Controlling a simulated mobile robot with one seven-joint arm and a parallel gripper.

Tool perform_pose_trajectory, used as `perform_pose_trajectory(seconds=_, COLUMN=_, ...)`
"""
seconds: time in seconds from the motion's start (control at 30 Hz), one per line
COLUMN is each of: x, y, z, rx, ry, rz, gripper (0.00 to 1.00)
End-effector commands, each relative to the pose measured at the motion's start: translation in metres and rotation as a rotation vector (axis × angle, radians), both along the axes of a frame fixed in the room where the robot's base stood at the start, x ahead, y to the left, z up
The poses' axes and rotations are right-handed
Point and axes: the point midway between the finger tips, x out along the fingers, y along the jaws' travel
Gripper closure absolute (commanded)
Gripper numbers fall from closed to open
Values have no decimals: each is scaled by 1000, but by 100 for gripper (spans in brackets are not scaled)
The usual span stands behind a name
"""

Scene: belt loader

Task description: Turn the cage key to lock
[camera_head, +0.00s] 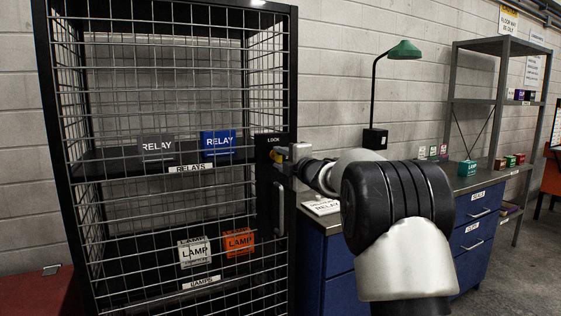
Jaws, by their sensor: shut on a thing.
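A black wire-mesh cage (292,60) fills the left of the head view, its door appearing closed. A dark lock plate (268,178) marked LOCK is on the cage's right side, with a grey pull handle (280,208) below. My gripper (285,153) is at the lock, shut on the cage key, of which a small yellow part (278,156) seems to show. My fingers hide most of the key, so its turn angle cannot be told. My arm reaches in from the lower right.
Inside the cage are grey and blue RELAY boxes (218,143) above, and white and orange LAMP boxes (239,242) below. A blue drawer bench (470,238) with a green lamp (404,49) stands right of the cage, behind my arm. A shelf rack (500,46) is farther right.

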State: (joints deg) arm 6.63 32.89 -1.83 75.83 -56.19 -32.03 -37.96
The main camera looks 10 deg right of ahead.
Motion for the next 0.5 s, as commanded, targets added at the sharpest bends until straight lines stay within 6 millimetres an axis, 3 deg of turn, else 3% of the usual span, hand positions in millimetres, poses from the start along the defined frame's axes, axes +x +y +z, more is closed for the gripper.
perform_pose_trajectory(seconds=0.3, x=0, y=0, z=0, rx=-5, ry=-2, rz=0, gripper=91)
perform_pose_trajectory(seconds=0.33, x=0, y=0, z=0, rx=-5, ry=-2, rz=0, gripper=65)
perform_pose_trajectory(seconds=0.43, x=0, y=0, z=0, rx=-4, ry=-1, rz=0, gripper=50)
perform_pose_trajectory(seconds=0.5, x=0, y=0, z=0, rx=-4, ry=-1, rz=0, gripper=50)
